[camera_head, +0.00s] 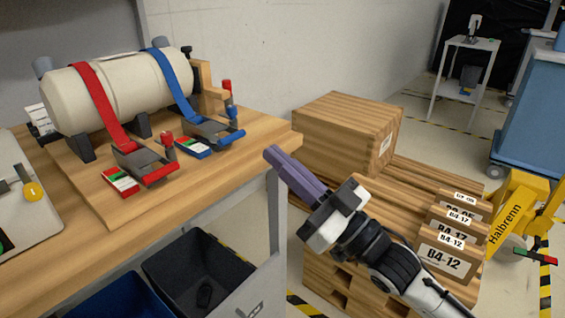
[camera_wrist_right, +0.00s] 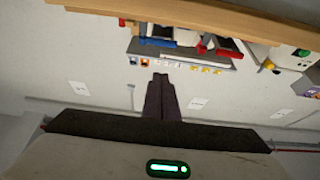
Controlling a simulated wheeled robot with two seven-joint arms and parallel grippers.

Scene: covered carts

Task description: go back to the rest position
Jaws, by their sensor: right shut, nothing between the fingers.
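My right gripper (camera_head: 275,158) is at the right end of the wooden table (camera_head: 225,190), in front of a wooden crate as the head view sees it. Its purple fingers are together with nothing between them. In the right wrist view the closed fingers (camera_wrist_right: 161,88) point towards a grey wall. My left gripper is in neither view. A cream tank (camera_head: 115,88) lies on the table under a red strap (camera_head: 98,100) and a blue strap (camera_head: 172,85), each running down to a ratchet buckle on the tabletop.
Wooden crates (camera_head: 340,130) and labelled boxes (camera_head: 445,262) are stacked on a pallet at the right, close to my right arm. A yellow Halbrenn pallet truck (camera_head: 508,222) stands beyond. Open bins (camera_head: 200,272) sit below the table. A white panel (camera_head: 30,195) lies at the left.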

